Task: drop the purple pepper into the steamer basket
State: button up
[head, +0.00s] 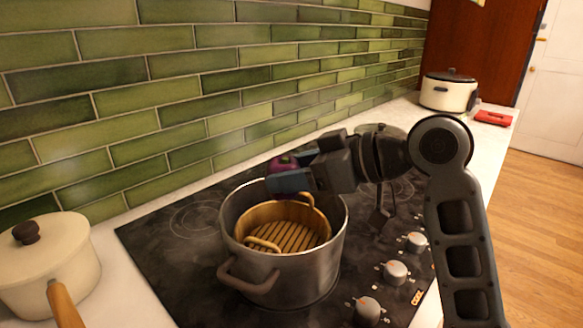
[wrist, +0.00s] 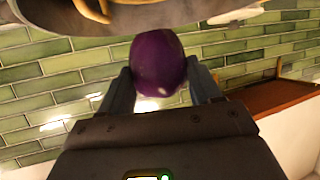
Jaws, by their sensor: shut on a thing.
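The purple pepper (wrist: 158,62) is between the two fingers of my gripper (wrist: 160,90) in the wrist view. The wooden steamer basket (head: 262,212), with a slatted bottom and two handles, sits inside the pot. No food shows on its visible slats. In the wrist view the pot rim (wrist: 150,22) crosses the top.
The pot stands on a black cooktop (head: 160,250) with several knobs (head: 396,272) at right. A cream saucepan (head: 45,260) is at left. A cream lidded pot (head: 448,92) and a red item (head: 493,117) are at the far end. A green tiled wall (head: 200,90) runs behind.

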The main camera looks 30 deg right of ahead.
jog(key=shift+f+b, duration=1.2)
jog(key=shift+f, duration=0.7)
jog(key=shift+r, duration=0.1)
jog(key=o, duration=1.2)
jog(key=v, duration=0.8)
